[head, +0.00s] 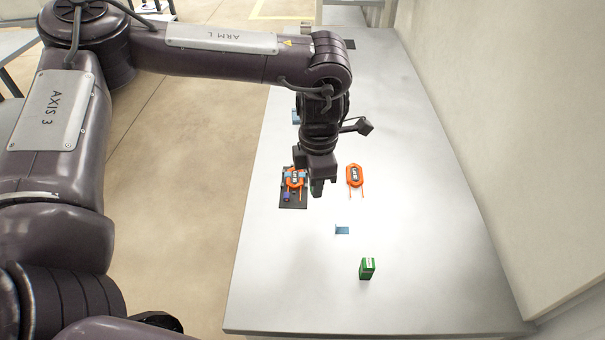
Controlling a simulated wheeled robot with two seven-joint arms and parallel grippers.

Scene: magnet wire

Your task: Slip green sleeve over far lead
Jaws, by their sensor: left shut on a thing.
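My left gripper (317,190) points down over the table, just right of a dark fixture plate (292,206). It is shut on a small green piece, likely the green sleeve (316,186), mostly hidden between the fingers. On the plate lies an orange coil (295,180) with a dark label, held by light blue parts, its leads pointing toward the near side. A small purple piece (286,196) is at the left lead. The green piece is beside the coil; I cannot tell whether it touches a lead. My right gripper is not in view.
A second orange coil (355,175) with two leads lies on the grey table (420,225) right of the gripper. A blue patch (342,230) and a green box (367,268) are nearer. A wall (500,120) stands along the right. The table's near right is clear.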

